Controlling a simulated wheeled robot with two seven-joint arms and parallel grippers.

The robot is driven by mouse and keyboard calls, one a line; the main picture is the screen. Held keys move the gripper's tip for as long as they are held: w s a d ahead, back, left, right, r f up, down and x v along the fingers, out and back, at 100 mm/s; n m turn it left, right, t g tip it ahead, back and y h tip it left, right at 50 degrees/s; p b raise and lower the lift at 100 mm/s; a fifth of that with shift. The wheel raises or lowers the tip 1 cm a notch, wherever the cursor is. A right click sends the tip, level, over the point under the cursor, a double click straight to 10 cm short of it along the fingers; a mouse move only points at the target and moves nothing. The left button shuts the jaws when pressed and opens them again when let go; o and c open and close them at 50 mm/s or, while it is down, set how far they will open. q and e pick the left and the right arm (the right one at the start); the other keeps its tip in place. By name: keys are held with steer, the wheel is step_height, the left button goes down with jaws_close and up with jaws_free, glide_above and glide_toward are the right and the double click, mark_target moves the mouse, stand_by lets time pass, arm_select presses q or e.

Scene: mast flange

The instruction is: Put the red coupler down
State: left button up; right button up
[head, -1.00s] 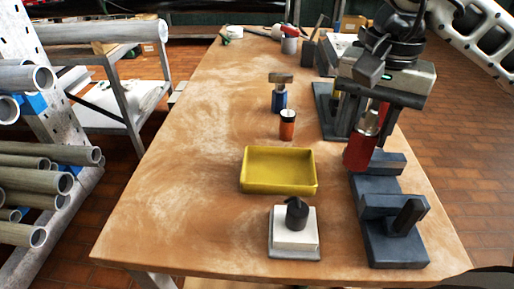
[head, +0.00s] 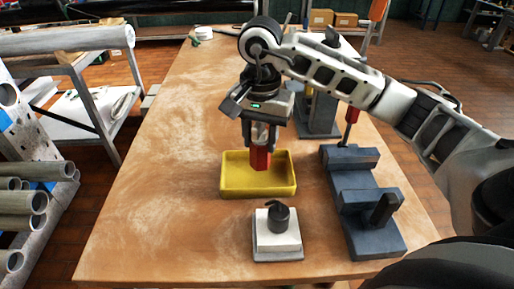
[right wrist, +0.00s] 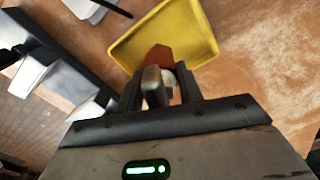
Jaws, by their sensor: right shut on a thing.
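My right gripper (head: 262,135) is shut on the red coupler (head: 260,158) and holds it upright over the yellow tray (head: 235,187). In the head view the coupler's lower end overlaps the tray's inside; I cannot tell whether it touches the floor of the tray. In the right wrist view the coupler (right wrist: 159,57) shows between the fingers (right wrist: 160,90), with the yellow tray (right wrist: 195,20) beyond it. The rest of the tray looks empty. My left gripper is not in view.
A dark vise-like fixture (head: 360,185) stands right of the tray. A white block with a black knob (head: 278,218) stands in front of it. Pipes on a rack (head: 25,205) are at the left. The table's left half is clear.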

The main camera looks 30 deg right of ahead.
mark_target(257, 152)
steer(key=shift+w+a+f, duration=0.15)
steer(key=shift+w+f, duration=0.15)
steer(key=shift+f, duration=1.65)
steer(key=shift+f, duration=0.2)
steer(key=o, duration=1.3)
steer(key=shift+c, duration=0.2)
steer(key=shift+r, duration=0.1)
